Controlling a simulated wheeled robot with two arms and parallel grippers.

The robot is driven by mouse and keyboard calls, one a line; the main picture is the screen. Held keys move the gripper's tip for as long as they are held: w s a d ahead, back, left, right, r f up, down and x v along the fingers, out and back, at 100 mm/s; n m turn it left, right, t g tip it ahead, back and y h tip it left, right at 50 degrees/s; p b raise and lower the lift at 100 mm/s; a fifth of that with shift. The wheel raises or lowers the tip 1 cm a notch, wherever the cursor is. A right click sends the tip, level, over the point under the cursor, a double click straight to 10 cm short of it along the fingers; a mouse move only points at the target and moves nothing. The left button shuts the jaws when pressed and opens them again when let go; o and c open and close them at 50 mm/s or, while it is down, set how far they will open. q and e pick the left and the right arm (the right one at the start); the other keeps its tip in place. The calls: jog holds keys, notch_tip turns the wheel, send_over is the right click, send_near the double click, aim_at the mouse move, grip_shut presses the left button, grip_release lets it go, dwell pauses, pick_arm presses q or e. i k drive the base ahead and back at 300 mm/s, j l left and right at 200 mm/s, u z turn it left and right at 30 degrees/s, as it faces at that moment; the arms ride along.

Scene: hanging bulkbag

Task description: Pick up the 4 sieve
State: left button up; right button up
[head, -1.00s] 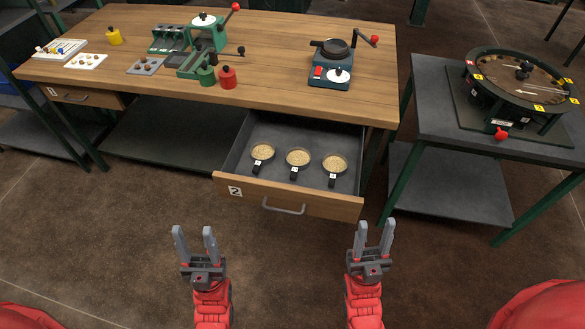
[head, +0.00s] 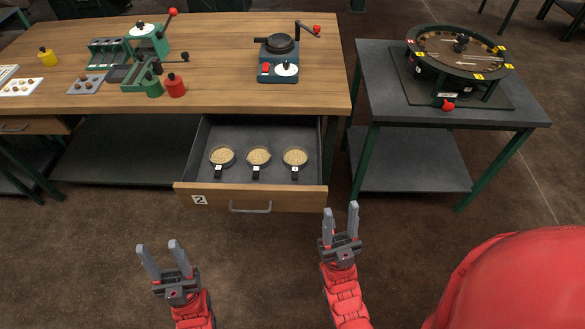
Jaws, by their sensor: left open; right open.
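Three small round sieves with pale grain-coloured meshes and dark handles lie in a row in the open drawer (head: 250,200) marked 2: a left sieve (head: 222,156), a middle sieve (head: 258,156) and a right sieve (head: 295,157). Each handle points to the drawer front and carries a small white label; the numbers are too small to read surely. My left gripper (head: 160,250) is open and empty, in front of the drawer's left end and well short of it. My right gripper (head: 340,213) is open and empty, near the drawer's front right corner, apart from the sieves.
The wooden bench (head: 215,95) above the drawer holds a green press (head: 148,45), a red weight (head: 174,86) and a device with a black pan (head: 278,45). A grey side table (head: 380,85) with a round machine (head: 460,50) stands at right. Floor before the drawer is clear.

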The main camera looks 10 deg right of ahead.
aim_at(294, 158)
jog(key=i+j+z, duration=0.4)
jog(key=j, duration=0.25)
jog(key=j+z, duration=0.2)
jog(key=j, duration=0.15)
jog(key=i+j+z, duration=0.2)
jog(key=j, duration=0.2)
jog(key=k+l, duration=0.05)
